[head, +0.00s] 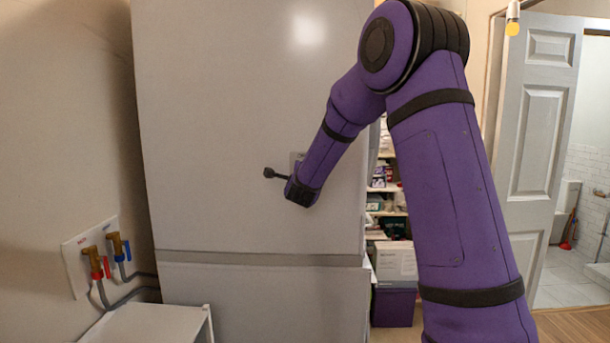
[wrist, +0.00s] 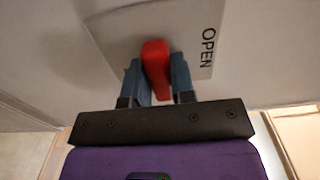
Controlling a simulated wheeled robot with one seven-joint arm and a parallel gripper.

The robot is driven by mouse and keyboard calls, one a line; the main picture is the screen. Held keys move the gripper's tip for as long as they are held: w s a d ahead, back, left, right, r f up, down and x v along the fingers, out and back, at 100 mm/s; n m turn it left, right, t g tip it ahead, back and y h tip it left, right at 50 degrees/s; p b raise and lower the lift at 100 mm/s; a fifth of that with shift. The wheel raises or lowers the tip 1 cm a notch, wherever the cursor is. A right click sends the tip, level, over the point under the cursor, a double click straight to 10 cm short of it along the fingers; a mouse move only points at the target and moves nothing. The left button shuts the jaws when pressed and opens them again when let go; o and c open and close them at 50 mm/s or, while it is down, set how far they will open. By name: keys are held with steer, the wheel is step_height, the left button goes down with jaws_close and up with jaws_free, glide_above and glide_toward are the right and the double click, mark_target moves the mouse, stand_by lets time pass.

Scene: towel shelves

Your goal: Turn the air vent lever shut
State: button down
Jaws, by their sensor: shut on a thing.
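In the wrist view, the red vent lever (wrist: 155,66) stands out from a light grey plate (wrist: 108,28) with the word OPEN at its right side. My gripper (wrist: 156,62) has its two blue-grey fingers on either side of the lever, shut on it. In the head view, my purple arm reaches to the large grey panel (head: 220,110), and a small edge of the plate (head: 297,156) shows beside my wrist. The lever and fingers are hidden there behind my arm.
Two taps with red and blue handles (head: 108,254) are on the wall at the lower left, above a white stand (head: 150,322). Shelves (head: 393,214) with boxes and a purple bin (head: 394,306) are behind my arm. A white door (head: 530,130) stands at the right.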

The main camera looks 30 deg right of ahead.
steer(key=shift+f, duration=0.1)
stand_by(0.3)
steer(key=c, duration=1)
jaws_free()
steer(key=shift+o, duration=0.2)
steer(key=shift+s, duration=0.1)
steer(key=v, duration=1)
steer(key=shift+s+a, duration=0.25)
steer(key=shift+a, duration=0.05)
